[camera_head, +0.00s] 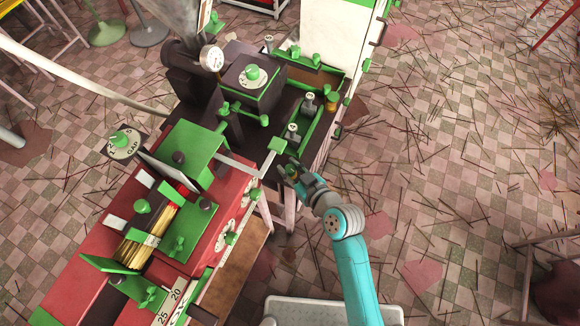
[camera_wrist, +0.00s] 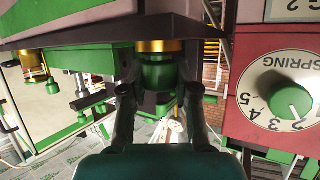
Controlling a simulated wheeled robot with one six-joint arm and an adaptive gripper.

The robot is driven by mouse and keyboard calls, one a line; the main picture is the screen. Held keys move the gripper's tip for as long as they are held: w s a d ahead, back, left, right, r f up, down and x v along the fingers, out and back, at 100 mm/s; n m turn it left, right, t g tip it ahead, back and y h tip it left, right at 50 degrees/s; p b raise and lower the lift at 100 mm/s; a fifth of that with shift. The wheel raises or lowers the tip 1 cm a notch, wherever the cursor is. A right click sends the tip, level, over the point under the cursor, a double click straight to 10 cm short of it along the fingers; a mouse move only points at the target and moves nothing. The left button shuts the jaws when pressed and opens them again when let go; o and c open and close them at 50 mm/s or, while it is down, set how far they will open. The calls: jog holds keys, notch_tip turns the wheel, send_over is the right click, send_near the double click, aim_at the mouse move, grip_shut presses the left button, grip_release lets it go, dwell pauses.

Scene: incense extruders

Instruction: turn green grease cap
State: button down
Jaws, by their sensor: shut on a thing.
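The green grease cap (camera_wrist: 158,74) hangs under a brass collar (camera_wrist: 157,46) in the wrist view. My gripper (camera_wrist: 160,92) has one dark finger on each side of the cap and is shut on it. In the head view my gripper (camera_head: 290,170) is at the right side of the machine, just below a square green lever end (camera_head: 278,145). The cap cannot be made out there. How far the cap is turned cannot be told.
A white SPRING dial (camera_wrist: 285,97) with a green knob is on a red panel close to the right in the wrist view. Another brass and green fitting (camera_wrist: 35,65) is at the left. Open tiled floor (camera_head: 450,190) littered with sticks lies right of the machine.

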jog(key=shift+a+m+t+h, duration=0.1)
jog(key=shift+m+t+h, duration=0.7)
jog(key=shift+m+h, duration=0.95)
jog(key=shift+m+t+h, duration=0.8)
jog(key=shift+m+h, duration=0.75)
jog(key=shift+h, duration=0.3)
jog(key=m+h, duration=0.2)
jog(key=h, duration=0.1)
jog(key=shift+f+m+h, duration=0.1)
jog(key=shift+m+h, duration=1)
jog(key=shift+m, duration=0.2)
jog(key=shift+g, duration=0.3)
jog(key=c, duration=0.8)
grip_release()
jog(key=shift+c, duration=0.2)
jog(key=shift+s, duration=0.1)
jog(key=v, duration=0.7)
jog(key=shift+s, duration=0.15)
